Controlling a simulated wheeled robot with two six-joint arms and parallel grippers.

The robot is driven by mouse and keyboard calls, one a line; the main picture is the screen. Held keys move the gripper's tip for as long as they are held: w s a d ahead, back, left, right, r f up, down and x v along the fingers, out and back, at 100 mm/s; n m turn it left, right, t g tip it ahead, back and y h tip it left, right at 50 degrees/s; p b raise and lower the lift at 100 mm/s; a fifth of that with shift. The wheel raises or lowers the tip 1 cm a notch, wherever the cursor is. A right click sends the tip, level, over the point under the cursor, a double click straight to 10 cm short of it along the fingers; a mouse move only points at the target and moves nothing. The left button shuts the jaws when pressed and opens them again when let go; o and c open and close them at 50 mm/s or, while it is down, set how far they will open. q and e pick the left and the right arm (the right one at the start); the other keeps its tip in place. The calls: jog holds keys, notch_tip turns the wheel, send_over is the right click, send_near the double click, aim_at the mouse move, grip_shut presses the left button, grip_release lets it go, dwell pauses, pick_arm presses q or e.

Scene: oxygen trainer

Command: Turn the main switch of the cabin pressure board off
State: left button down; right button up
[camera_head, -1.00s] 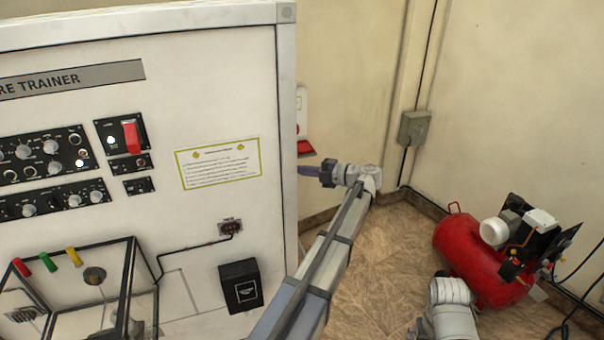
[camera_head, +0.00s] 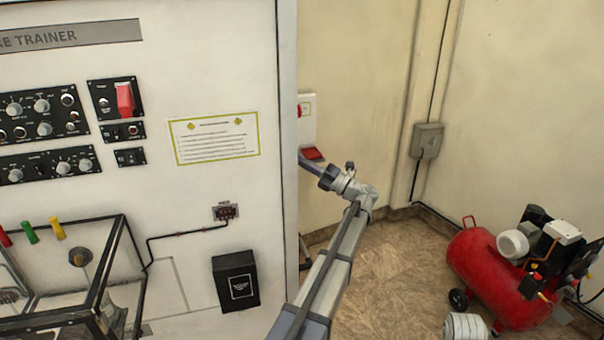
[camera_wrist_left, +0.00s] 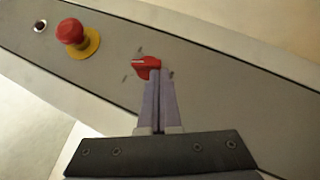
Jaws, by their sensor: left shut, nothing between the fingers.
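In the left wrist view a red switch handle (camera_wrist_left: 146,66) sits on a grey panel (camera_wrist_left: 215,80) with small marks around it. My left gripper (camera_wrist_left: 158,82) is shut and empty. Its fingertips are right at the handle's lower right side; I cannot tell whether they touch. In the head view my left gripper (camera_head: 308,163) reaches past the trainer's right edge, close below a red part (camera_head: 312,153) on a white wall unit. I cannot tell whether that part is the same handle. My right gripper is out of view.
A red mushroom button (camera_wrist_left: 72,32) on a yellow collar is left of the handle. The white trainer board (camera_head: 190,80) stands close left of my left arm. A red compressor (camera_head: 490,275) stands on the floor at right.

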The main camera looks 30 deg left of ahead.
pick_arm(q)
jog(key=shift+w+a+f+n+g+y+b, duration=0.15)
jog(key=shift+n+g+y+b, duration=0.1)
jog(key=shift+n+g+b, duration=0.3)
jog(key=shift+w+a+f+n+g+y+b, duration=0.15)
jog(key=shift+n+g+y+b, duration=0.2)
jog(key=shift+n, duration=0.3)
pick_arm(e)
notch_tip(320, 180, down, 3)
pick_arm(q)
jog(key=shift+r, duration=0.15)
